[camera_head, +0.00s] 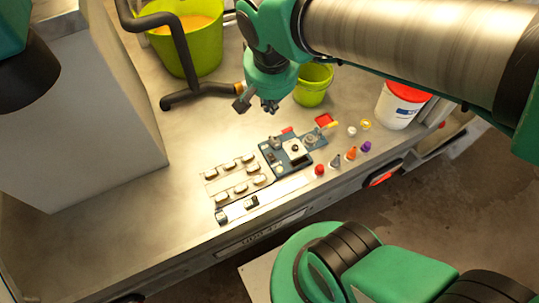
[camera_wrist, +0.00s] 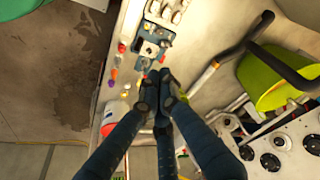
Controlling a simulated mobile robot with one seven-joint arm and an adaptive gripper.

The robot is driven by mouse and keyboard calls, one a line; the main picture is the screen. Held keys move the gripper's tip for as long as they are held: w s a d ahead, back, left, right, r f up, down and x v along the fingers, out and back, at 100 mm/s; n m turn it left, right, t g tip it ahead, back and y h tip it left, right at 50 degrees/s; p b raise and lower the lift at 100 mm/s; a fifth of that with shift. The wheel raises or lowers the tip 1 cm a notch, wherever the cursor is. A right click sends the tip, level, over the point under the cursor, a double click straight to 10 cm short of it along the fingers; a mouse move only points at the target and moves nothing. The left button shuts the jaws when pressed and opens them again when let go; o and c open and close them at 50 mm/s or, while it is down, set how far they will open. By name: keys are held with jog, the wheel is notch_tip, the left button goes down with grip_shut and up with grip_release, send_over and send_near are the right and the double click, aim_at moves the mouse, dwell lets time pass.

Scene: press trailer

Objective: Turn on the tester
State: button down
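A blue device with a white top plate (camera_head: 295,150) stands on the metal worktop, near its front edge; I take it for the tester. It also shows in the wrist view, as a blue device (camera_wrist: 153,42) beyond my fingers. Its switch or button is too small to make out. My gripper (camera_head: 256,104) hangs above the worktop, behind and left of the device in the head view, apart from it. In the wrist view the fingertips partly cover the worktop beside the device.
Several metal parts (camera_head: 235,176) lie in rows left of the device. Small coloured bottles, including a red one (camera_head: 319,170), line the front edge. A white bucket (camera_head: 397,108) and a green bucket (camera_head: 312,86) stand behind. A dark pipe (camera_head: 188,96) crosses the worktop.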

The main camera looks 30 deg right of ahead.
jog(key=w+f+m+g+h, duration=0.2)
jog(key=w+f+m, duration=0.3)
jog(key=f, duration=0.4)
jog(key=w+f+m+g+h, duration=0.1)
jog(key=w+f+m+h, duration=0.15)
jog(key=w+f, duration=0.6)
notch_tip(320, 180, down, 20)
jog(key=w+m+g+h, duration=0.1)
jog(key=w+m+h, duration=0.1)
jog(key=m, duration=0.3)
jog(key=shift+w+d+f+h, duration=0.2)
jog(key=shift+w+h, duration=0.1)
jog(key=shift+h, duration=0.35)
jog(key=shift+m, duration=0.25)
jog(key=b, duration=0.2)
send_over(272, 157)
jog(key=a, duration=0.2)
jog(key=f, duration=0.7)
jog(key=shift+d, duration=0.25)
notch_tip(272, 157, down, 2)
jog(key=shift+s+f, duration=0.1)
jog(key=shift+s, duration=0.05)
jog(key=shift+f, duration=0.9)
